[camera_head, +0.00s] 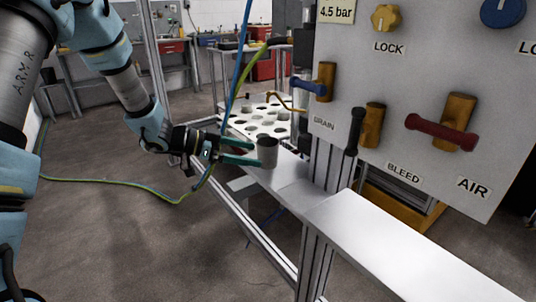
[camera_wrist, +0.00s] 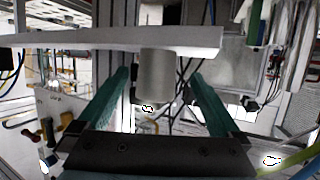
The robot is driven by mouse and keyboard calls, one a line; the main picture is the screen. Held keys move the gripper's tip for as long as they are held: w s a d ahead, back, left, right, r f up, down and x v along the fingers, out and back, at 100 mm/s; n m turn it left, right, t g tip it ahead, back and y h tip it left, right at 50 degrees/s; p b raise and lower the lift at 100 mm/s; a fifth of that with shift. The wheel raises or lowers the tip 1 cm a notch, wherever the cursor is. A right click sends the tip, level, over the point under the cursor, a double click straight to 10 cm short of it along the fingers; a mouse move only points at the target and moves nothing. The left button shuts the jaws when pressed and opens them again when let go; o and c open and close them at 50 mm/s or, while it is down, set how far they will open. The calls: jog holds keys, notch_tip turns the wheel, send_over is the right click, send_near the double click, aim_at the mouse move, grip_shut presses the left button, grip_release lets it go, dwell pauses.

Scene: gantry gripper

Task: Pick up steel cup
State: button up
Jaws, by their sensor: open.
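The steel cup (camera_head: 267,153) is a plain grey cylinder standing upright on a narrow metal ledge (camera_head: 291,186) in the head view. My gripper (camera_head: 254,154) reaches in from the left, with its two green fingers pointing at the cup and their tips close to its left side. The wrist view appears upside down. In it the cup (camera_wrist: 158,76) shows in the gap between the spread fingers of my gripper (camera_wrist: 160,82), with space on both sides. How far the cup sits between the fingers is not clear. The jaws are open and empty.
A white plate with round holes (camera_head: 262,122) lies behind the cup. A grey panel (camera_head: 420,75) with coloured valve handles stands close on the right, beside upright metal posts. Blue (camera_head: 238,65) and yellow-green hoses run near my gripper. The floor at left is mostly clear.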

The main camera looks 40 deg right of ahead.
aim_at(265, 154)
jog(key=x, duration=0.1)
jog(key=p+x, duration=0.1)
jog(key=x, duration=0.2)
jog(key=shift+s+d+r, duration=0.25)
jog(key=shift+s+d, duration=0.05)
jog(key=shift+s, duration=0.1)
jog(key=shift+s+d+f+p, duration=0.2)
jog(key=shift+d+p, duration=0.1)
jog(key=shift+d, duration=0.1)
jog(key=c, duration=1.4)
